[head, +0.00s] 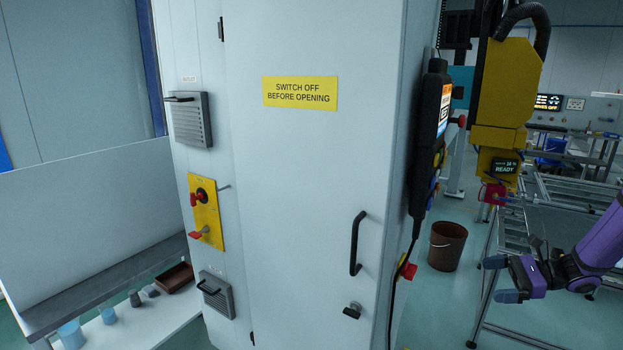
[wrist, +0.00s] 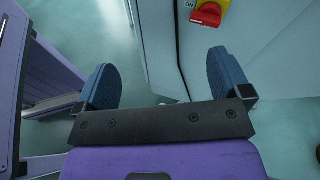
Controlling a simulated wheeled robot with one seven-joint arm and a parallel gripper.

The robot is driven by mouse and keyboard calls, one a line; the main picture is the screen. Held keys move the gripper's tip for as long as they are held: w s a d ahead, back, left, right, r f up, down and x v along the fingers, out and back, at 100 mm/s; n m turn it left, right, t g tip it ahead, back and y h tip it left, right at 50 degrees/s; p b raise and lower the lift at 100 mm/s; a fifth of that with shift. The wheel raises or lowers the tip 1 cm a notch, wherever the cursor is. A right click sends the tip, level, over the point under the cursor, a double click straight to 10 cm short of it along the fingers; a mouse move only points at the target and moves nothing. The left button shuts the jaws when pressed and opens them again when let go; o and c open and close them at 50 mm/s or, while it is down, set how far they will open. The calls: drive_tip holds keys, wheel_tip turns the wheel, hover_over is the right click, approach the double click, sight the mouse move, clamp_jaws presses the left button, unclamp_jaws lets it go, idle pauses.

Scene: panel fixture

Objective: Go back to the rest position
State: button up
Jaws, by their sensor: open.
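My gripper (head: 500,279) is at the right of the head view, purple with blue finger pads. It is open and empty, to the right of the grey cabinet (head: 290,190) and apart from it. In the wrist view my gripper (wrist: 165,85) shows its two blue fingers spread wide with nothing between them. Beyond the fingers are the floor and the cabinet's lower edge. A red switch on a yellow plate (wrist: 208,13) shows at the top of the wrist view, beyond the right finger.
The cabinet door has a black handle (head: 357,243). A pendant (head: 432,135) hangs on its right side with a cable below. A brown bucket (head: 446,245) stands on the floor. A metal frame table (head: 540,210) is behind my arm. A low bench (head: 110,275) is at left.

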drive_tip(key=s+a+r+n+g+h, duration=0.2)
drive_tip(key=s+a+r+n+h, duration=0.15)
drive_tip(key=a+r, duration=0.2)
drive_tip(key=s+a+r+n+g+h, duration=0.1)
drive_tip(key=s+a+r+n+h, duration=0.1)
drive_tip(key=s+a+r+n, duration=0.35)
drive_tip(key=s+a+r+n+g+h, duration=0.2)
drive_tip(key=a+r+h, duration=0.1)
drive_tip(key=r, duration=0.5)
drive_tip(key=s+a+r+n+t+h, duration=0.1)
drive_tip(key=s+r+n+t+h, duration=0.2)
drive_tip(key=s, duration=0.5)
drive_tip(key=s+a+r+n+t+h, duration=0.2)
drive_tip(key=s+r+n, duration=0.3)
drive_tip(key=s, duration=0.3)
drive_tip(key=shift+s+r+t+h, duration=0.4)
drive_tip(key=shift+r+t+h, duration=0.15)
drive_tip(key=shift+r, duration=0.25)
drive_tip(key=shift+c, duration=0.4)
